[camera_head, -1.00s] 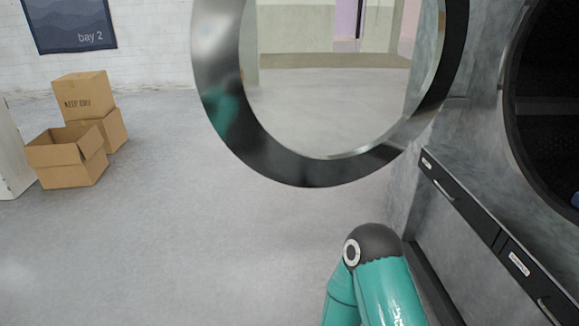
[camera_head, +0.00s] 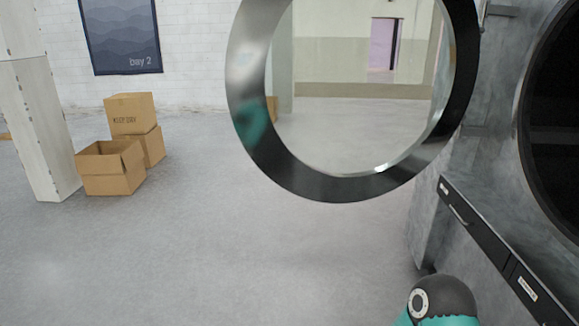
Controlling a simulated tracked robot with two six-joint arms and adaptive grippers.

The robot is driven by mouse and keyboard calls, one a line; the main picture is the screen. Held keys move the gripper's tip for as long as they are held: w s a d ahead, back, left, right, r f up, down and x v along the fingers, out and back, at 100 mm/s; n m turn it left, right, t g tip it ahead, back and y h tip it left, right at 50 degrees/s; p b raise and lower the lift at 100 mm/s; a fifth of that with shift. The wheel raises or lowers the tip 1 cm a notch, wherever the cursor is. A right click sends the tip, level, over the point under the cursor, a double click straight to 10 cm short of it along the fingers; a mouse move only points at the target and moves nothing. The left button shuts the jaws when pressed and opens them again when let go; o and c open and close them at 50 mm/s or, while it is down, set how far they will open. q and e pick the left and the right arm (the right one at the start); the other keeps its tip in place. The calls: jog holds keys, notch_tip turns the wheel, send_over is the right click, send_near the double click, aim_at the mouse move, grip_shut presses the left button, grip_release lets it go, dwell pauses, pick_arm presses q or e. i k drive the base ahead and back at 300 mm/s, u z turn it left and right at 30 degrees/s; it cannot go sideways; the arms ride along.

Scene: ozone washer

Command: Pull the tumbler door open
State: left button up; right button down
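The tumbler door (camera_head: 262,139) is a thick round ring of dark and shiny metal around clear glass, in the upper middle of the head view. It stands swung open, out to the left of the machine, with its top edge cut off by the frame. The round drum opening (camera_head: 556,120) of the tumbler is dark and uncovered at the right edge. A teal and dark grey joint of one of my arms (camera_head: 444,300) shows at the bottom right, apart from the door. Neither gripper is in view.
Cardboard boxes (camera_head: 108,170) stand at the left beside a white pillar (camera_head: 45,130). The grey floor between boxes and machine is clear.

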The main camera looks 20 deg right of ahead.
aim_at(255, 23)
jog(key=u, duration=0.05)
jog(key=i, duration=1)
jog(key=z, duration=0.05)
